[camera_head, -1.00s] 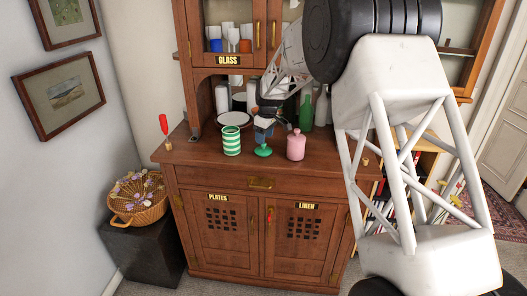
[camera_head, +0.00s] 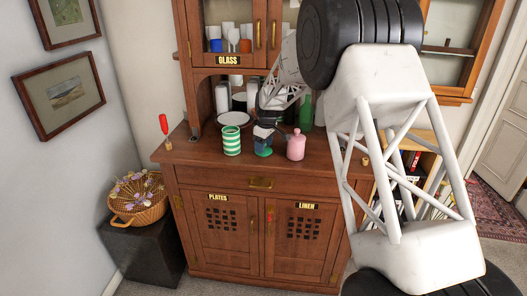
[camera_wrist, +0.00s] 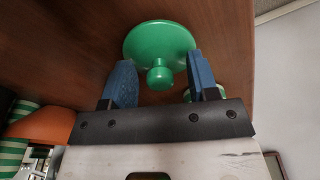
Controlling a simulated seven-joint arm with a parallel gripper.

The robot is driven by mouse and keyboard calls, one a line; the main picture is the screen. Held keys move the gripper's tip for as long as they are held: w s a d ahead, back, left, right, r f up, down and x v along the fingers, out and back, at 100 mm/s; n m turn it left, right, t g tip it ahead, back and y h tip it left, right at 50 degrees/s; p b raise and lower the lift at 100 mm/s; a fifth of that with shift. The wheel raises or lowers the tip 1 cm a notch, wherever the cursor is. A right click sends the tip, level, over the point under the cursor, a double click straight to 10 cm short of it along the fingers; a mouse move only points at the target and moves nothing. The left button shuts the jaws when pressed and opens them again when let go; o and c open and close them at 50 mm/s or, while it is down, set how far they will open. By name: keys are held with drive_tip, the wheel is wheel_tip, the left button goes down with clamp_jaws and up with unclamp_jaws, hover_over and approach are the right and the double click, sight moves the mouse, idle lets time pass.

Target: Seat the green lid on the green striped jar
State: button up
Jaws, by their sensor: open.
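The green striped jar (camera_head: 231,141) stands upright on the cabinet's counter, its stripes green and white. The green lid (camera_head: 263,153) lies on the counter just right of the jar, mostly hidden by my gripper (camera_head: 263,142). In the wrist view, the lid (camera_wrist: 160,38) is a round disc with its knob (camera_wrist: 160,75) pointing toward my gripper. The two blue fingers are apart, one on each side of the knob, with a visible gap to it. Part of a green and white striped surface (camera_wrist: 14,152) shows at lower left in the wrist view.
A pink lidded jar (camera_head: 296,146) stands close to the right of my gripper. A white plate (camera_head: 233,119) and green bottles (camera_head: 306,112) are behind. A red-handled tool (camera_head: 165,130) stands at the counter's left end. The front counter strip is clear.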

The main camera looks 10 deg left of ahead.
drive_tip(key=c, duration=1)
clamp_jaws()
drive_tip(key=shift+r, duration=0.15)
drive_tip(key=shift+r, duration=1.45)
drive_tip(key=shift+s+d+r, duration=0.1)
drive_tip(key=shift+s+r, duration=0.1)
drive_tip(key=shift+r, duration=0.05)
drive_tip(key=s+d, duration=0.2)
drive_tip(key=s, duration=0.5)
drive_tip(key=s+d+r, duration=0.1)
drive_tip(key=s+d, duration=0.2)
drive_tip(key=s, duration=0.4)
drive_tip(key=shift+s+r, duration=0.15)
drive_tip(key=shift+s, duration=0.2)
drive_tip(key=shift+w+a, duration=0.1)
drive_tip(key=w+a+r, duration=0.5)
drive_tip(key=w+a, duration=0.2)
drive_tip(key=a, duration=0.2)
drive_tip(key=w+a+r, duration=0.6)
drive_tip(key=w+a, duration=0.1)
drive_tip(key=a, duration=0.2)
drive_tip(key=shift+r, duration=0.25)
